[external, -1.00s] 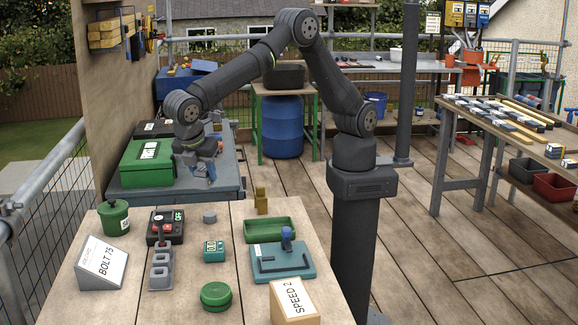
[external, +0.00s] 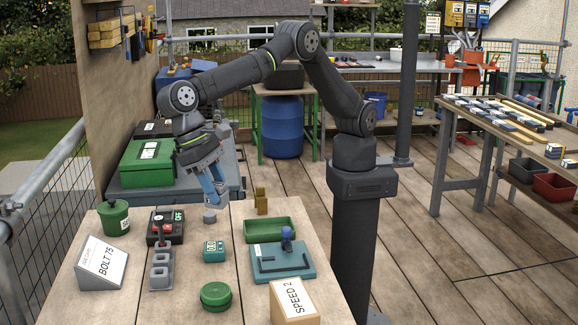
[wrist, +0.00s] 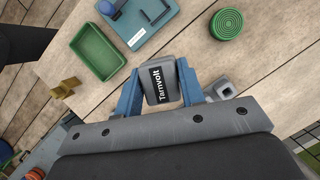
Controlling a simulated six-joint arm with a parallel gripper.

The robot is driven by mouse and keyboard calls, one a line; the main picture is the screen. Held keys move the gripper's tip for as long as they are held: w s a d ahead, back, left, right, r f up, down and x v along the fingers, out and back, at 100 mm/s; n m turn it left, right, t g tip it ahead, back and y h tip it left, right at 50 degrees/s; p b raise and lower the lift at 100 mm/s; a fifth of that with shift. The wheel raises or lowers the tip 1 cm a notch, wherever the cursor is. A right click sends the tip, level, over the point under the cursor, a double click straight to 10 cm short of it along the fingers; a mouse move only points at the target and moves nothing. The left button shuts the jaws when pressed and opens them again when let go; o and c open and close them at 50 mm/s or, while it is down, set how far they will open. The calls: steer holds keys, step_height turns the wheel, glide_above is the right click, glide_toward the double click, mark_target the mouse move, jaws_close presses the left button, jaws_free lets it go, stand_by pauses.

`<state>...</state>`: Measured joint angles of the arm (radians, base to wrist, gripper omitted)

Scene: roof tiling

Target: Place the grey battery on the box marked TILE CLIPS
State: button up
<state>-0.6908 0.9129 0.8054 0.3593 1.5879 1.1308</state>
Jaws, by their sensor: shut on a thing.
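My gripper (external: 214,194) points down above the back of the near table in the external view. In the wrist view its blue fingers (wrist: 159,84) are shut on a grey block marked "Tamvolt" (wrist: 157,79), which looks like the grey battery. A green box (external: 147,164) with a white label lies on the grey bench behind and left of my gripper. A dark box (external: 152,129) with a label is behind it. I cannot read TILE CLIPS on either box.

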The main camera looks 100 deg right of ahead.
steer(key=s+a+r+m+t+y, duration=0.1)
steer(key=s+a+r+m+t, duration=0.15)
steer(key=a+m, duration=0.4)
steer(key=s+a+r+m+t+y, duration=0.2)
steer(key=s+a+r+m, duration=0.15)
steer(key=a+m, duration=0.3)
glide_above(293, 293)
steer(key=d, duration=0.2)
steer(key=shift+g+h, duration=0.25)
steer(key=shift+h, duration=0.05)
step_height(293, 293, down, 8)
steer(key=shift+w+a+r, duration=0.1)
steer(key=shift+a, duration=0.05)
steer(key=shift+f, duration=2.05)
steer(key=o, duration=0.7)
steer(key=shift+f, duration=0.2)
steer(key=o, duration=0.4)
steer(key=shift+r, duration=0.15)
